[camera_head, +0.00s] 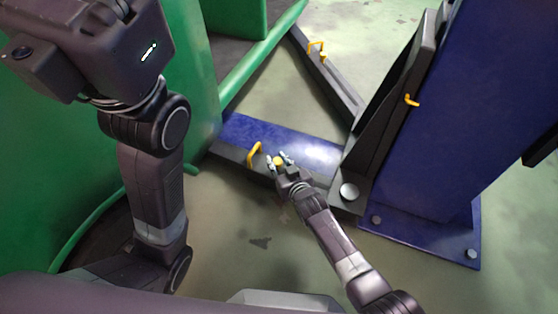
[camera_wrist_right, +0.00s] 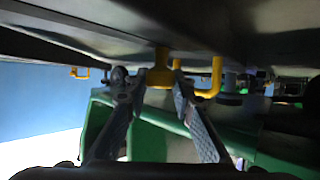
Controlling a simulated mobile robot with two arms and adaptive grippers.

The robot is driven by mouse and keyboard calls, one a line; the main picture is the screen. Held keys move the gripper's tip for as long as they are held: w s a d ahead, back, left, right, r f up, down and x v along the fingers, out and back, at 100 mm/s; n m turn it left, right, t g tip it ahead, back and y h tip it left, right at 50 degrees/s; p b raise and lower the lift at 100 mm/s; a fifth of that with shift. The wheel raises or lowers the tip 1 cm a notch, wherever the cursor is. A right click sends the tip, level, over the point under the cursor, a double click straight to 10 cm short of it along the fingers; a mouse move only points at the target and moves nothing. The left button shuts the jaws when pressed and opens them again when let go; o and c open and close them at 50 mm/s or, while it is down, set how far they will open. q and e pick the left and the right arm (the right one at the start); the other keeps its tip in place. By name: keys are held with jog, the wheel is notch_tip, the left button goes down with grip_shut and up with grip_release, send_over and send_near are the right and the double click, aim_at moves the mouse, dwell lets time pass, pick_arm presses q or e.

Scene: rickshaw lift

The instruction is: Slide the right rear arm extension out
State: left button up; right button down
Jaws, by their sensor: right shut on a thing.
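The near lift arm (camera_head: 315,152) is a low blue and black beam between the green vehicle and the blue post. A yellow handle (camera_head: 254,153) stands on its black side and shows in the right wrist view (camera_wrist_right: 214,78). Beside it is a yellow knob (camera_head: 278,161). My right gripper (camera_head: 279,157) is shut on this knob, with a finger on either side. The knob (camera_wrist_right: 160,72) shows between the fingertips (camera_wrist_right: 151,80) in the right wrist view. I cannot tell how far the extension is out. My left arm shows at the left, but its gripper is out of view.
The blue lift post (camera_head: 475,110) stands at the right on a bolted base plate (camera_head: 425,240). A second dark arm (camera_head: 328,80) with a yellow handle (camera_head: 316,46) reaches up-left. The green vehicle body (camera_head: 45,150) fills the left. Floor (camera_head: 250,220) in front of the near arm is clear.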

jog(key=shift+a+r, duration=0.2)
jog(key=shift+a, duration=0.05)
jog(key=c, duration=1.6)
grip_release()
jog(key=shift+w+a+f, duration=0.1)
jog(key=shift+a+f, duration=0.05)
jog(key=shift+r, duration=0.3)
notch_tip(320, 180, up, 9)
jog(key=shift+r, duration=0.2)
